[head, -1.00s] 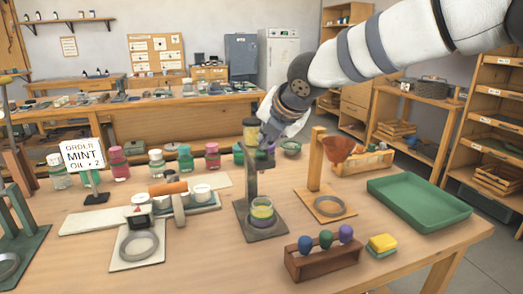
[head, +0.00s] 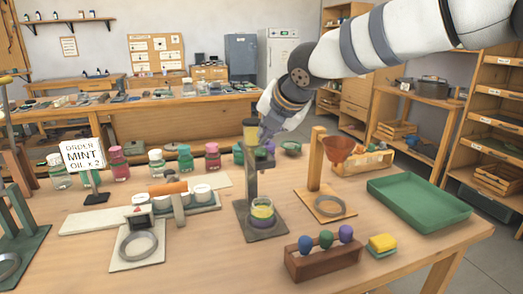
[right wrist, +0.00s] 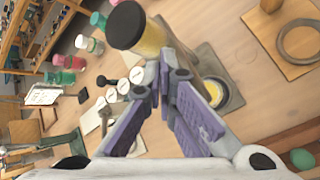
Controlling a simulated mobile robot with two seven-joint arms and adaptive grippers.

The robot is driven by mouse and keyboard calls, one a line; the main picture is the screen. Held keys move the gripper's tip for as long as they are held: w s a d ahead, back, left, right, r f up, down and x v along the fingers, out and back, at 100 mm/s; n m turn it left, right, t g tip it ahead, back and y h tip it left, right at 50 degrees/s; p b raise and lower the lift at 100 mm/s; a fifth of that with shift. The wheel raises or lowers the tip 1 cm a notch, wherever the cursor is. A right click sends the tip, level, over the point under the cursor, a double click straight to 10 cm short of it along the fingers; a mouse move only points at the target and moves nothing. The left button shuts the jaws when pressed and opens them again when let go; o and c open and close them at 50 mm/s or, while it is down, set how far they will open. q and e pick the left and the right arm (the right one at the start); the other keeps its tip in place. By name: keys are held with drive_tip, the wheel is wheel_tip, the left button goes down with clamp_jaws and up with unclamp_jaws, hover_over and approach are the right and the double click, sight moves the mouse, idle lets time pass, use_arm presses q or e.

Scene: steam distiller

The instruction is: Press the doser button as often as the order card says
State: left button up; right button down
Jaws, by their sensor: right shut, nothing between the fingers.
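The order card (head: 84,156) at the left reads "ORDER MINT OIL x 2". The doser (head: 252,183) is a grey upright stand on a dark base, with a black-capped yellow container (head: 250,133) at its top. That container also shows in the right wrist view (right wrist: 150,42). A glass jar (head: 262,213) with yellowish contents stands on the doser's base. My right gripper (head: 264,147) is shut and empty, at the doser's upper part. Its purple fingers (right wrist: 167,75) fill the middle of the right wrist view. The button is hidden, and I cannot tell whether they touch it. My left gripper is out of view.
A funnel stand (head: 320,178) is just right of the doser. A green tray (head: 420,203) lies farther right. A wooden rack (head: 322,262) with coloured knobs stands in front. Several bottles (head: 118,164) line the left back.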

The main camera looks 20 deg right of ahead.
sight(265, 150)
drive_tip(key=shift+r, duration=2.5)
